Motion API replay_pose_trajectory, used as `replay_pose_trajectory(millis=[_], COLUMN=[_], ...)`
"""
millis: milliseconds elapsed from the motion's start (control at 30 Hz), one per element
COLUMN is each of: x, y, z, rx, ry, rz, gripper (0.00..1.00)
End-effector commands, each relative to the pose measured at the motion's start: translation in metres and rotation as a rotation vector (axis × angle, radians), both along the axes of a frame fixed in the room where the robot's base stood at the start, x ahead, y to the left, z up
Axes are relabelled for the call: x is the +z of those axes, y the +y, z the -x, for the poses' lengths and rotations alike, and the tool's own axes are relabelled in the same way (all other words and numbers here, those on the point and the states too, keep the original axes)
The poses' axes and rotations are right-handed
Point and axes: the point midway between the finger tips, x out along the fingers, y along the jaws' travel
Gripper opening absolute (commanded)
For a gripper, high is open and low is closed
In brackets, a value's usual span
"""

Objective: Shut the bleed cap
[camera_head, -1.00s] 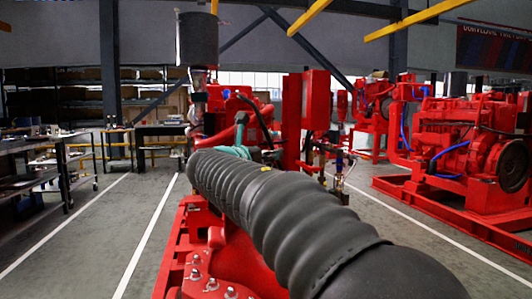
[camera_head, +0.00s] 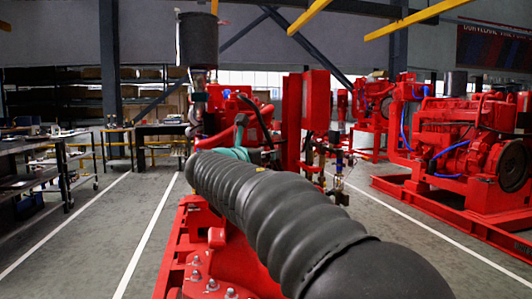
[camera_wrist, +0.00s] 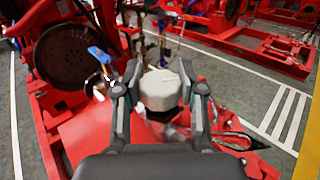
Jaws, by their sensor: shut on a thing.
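In the wrist view, a light grey faceted cap (camera_wrist: 160,90), which looks like the bleed cap, stands between the two dark fingers of my gripper (camera_wrist: 161,84). The fingers are shut on it, one on each side. Its lower part and what it sits on are partly hidden by my gripper, so I cannot tell how far it is screwed down.
Left of the cap in the wrist view are a blue-handled valve (camera_wrist: 101,55) and a dark round wheel (camera_wrist: 66,55). In the head view, a red pumpset (camera_head: 470,140) stands at the right and a workbench (camera_head: 40,160) at the left. Grey floor lies between white lines.

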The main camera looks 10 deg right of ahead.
Motion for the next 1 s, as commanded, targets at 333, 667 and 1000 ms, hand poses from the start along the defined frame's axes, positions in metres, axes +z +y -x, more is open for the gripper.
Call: replay_pose_trajectory(millis=[333,667,1000], x=[0.0031,-0.0010,-0.0010], y=[0.0013,0.0009,-0.0001], z=[-0.0021,-0.0015,-0.0004], rx=[-0.236,-0.543,-0.745], ry=[0.003,-0.002,-0.002], rz=[0.001,0.000,-0.002], gripper=[0.05,0.05,0.05])
